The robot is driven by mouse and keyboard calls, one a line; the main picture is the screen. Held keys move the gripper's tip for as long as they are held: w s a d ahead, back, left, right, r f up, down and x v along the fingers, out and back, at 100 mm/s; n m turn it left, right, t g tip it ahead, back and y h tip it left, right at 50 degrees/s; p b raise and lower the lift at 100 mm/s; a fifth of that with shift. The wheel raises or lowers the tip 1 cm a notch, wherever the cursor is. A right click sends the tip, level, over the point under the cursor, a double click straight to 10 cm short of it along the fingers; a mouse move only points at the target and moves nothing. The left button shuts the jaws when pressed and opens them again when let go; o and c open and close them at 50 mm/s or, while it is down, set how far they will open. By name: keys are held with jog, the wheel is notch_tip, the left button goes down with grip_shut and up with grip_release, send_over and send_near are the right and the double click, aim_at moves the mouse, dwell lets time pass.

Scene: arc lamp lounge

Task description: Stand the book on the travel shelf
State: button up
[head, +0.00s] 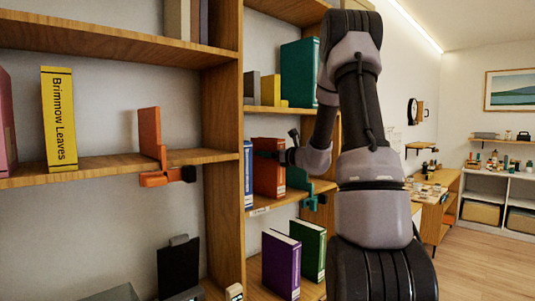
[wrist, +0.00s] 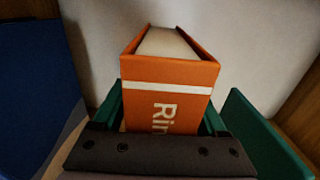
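An orange book (head: 268,172) stands upright in the middle-right shelf bay, between a blue book (head: 248,172) on its left and a teal bookend (head: 312,196) on its right. My gripper (head: 279,155) reaches in from the right at the orange book. In the wrist view the orange book (wrist: 165,100), its spine starting with "Rin", sits between the two green fingers of my gripper (wrist: 165,118), which close on its sides. The shelf board (head: 285,200) carries a small white label, too small to read. I cannot tell whether the book's bottom touches the board.
A purple book (head: 281,265) and a green book (head: 312,250) stand on the shelf below. A large teal book (head: 299,73) stands above. A yellow book (head: 59,118) and an orange bookend (head: 150,135) are in the left bay. A wooden upright (head: 222,150) divides the bays.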

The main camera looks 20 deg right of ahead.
jog(key=shift+r, duration=0.1)
jog(key=v, duration=1.2)
jog(key=shift+s, duration=0.1)
dwell(0.3)
